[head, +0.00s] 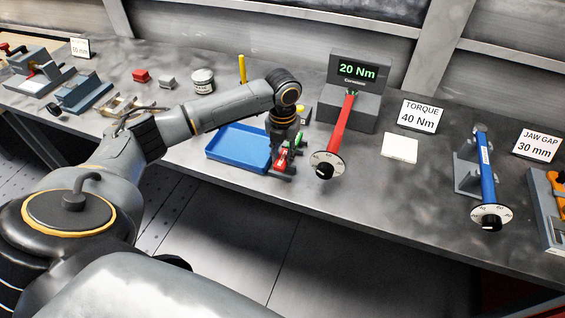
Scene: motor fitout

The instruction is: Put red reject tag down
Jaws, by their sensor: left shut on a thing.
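My left gripper (283,166) is over the workbench, just right of the blue tray (230,146), pointing down. It is shut on a small red piece, which I take to be the red reject tag (282,158). The gripper partly hides the tag. I cannot tell whether the tag touches the bench. A bit of green (299,143) shows right beside the gripper, mostly hidden. My right gripper is not in view.
A red torque wrench (341,124) with a round dial leans from the "20 Nm" tester (357,72), close right of my gripper. A white block (400,148), a "40 Nm" sign (419,116) and a blue wrench (487,172) stand further right. A yellow rod (242,69) stands behind the tray.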

